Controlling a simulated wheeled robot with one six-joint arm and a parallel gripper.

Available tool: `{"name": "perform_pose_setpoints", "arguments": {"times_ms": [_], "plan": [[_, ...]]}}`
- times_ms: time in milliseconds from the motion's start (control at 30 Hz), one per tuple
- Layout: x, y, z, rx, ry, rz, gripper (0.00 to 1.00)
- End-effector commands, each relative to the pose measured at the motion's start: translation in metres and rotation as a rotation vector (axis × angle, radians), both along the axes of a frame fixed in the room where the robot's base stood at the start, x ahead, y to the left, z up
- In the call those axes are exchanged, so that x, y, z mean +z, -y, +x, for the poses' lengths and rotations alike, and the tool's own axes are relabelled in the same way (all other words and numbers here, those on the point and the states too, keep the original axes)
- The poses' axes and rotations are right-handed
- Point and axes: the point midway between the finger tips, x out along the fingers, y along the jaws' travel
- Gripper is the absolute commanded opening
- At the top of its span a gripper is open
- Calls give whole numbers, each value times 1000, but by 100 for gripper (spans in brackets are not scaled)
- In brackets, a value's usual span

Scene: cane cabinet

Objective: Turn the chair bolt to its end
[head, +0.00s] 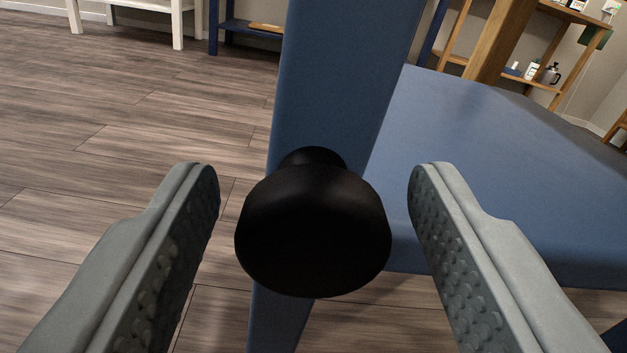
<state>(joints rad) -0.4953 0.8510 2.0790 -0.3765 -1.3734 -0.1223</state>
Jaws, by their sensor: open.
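The chair bolt shows as a large round black knob (313,232) on a short black neck, in the middle of the head view. It sits on the blue upright leg (335,80) of the chair. My gripper (313,190) is open, with one grey studded finger on each side of the knob. Gaps show between both fingers and the knob, so neither appears to touch it. The blue chair seat (480,150) extends to the right behind the right finger. The knob hides part of the leg.
The wood plank floor (130,120) is open to the left. A white stand (178,25) and a dark blue shelf (214,30) are at the back. A wooden shelf (520,75) with small items, including a grey pot (549,73), stands at the back right.

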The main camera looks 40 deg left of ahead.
Motion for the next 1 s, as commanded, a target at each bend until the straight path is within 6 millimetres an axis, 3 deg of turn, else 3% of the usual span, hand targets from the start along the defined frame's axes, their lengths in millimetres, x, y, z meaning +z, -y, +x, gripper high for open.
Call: {"name": "perform_pose_setpoints", "arguments": {"times_ms": [167, 400, 433, 667, 1000], "plan": [[0, 0, 0, 0, 0, 0, 55], [0, 0, 0, 0, 0, 0, 12], [0, 0, 0, 0, 0, 0, 10], [0, 0, 0, 0, -45, 38, 11], [0, 0, 0, 0, -272, 232, 11]]}}
